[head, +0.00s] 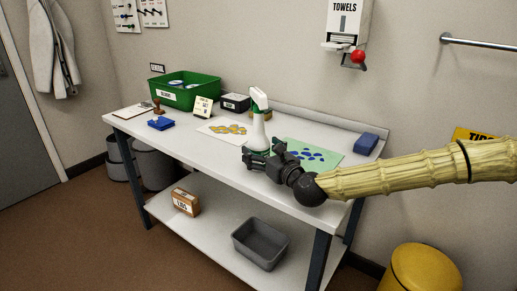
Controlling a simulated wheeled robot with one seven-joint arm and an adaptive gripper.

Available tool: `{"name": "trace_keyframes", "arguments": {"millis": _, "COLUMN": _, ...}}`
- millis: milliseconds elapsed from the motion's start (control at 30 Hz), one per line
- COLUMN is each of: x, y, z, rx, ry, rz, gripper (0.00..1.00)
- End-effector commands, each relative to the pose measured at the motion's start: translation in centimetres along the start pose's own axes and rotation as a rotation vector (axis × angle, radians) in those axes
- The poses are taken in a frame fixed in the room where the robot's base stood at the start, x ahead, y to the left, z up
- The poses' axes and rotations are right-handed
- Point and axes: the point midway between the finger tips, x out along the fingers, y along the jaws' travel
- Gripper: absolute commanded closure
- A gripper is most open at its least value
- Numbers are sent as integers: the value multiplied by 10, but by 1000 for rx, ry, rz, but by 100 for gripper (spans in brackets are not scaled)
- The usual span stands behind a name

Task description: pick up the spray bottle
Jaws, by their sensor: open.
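A green mat with blue discs (325,155) lies right of the bottle, and a white sheet with yellow discs (214,128) lies left. A green bin (172,94) stands at the back left. A blue block (366,144) sits at the right end. The front-left bench top is clear.

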Motion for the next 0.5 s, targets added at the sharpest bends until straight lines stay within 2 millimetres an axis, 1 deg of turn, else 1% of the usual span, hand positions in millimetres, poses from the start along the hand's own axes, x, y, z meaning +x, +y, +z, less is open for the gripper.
{"name": "trace_keyframes", "arguments": {"millis": 33, "x": 6, "y": 1, "z": -1, "rx": -1, "ry": 1, "rz": 1, "gripper": 13}}
{"name": "trace_keyframes", "arguments": {"millis": 100, "x": 12, "y": 0, "z": -1, "rx": 0, "ry": 1, "rz": 1, "gripper": 13}}
{"name": "trace_keyframes", "arguments": {"millis": 200, "x": 17, "y": 0, "z": -1, "rx": 0, "ry": 1, "rz": 0, "gripper": 13}}
{"name": "trace_keyframes", "arguments": {"millis": 467, "x": 18, "y": 0, "z": -1, "rx": 1, "ry": 1, "rz": 0, "gripper": 13}}
{"name": "trace_keyframes", "arguments": {"millis": 500, "x": 18, "y": 0, "z": -1, "rx": 1, "ry": 1, "rz": 0, "gripper": 20}}
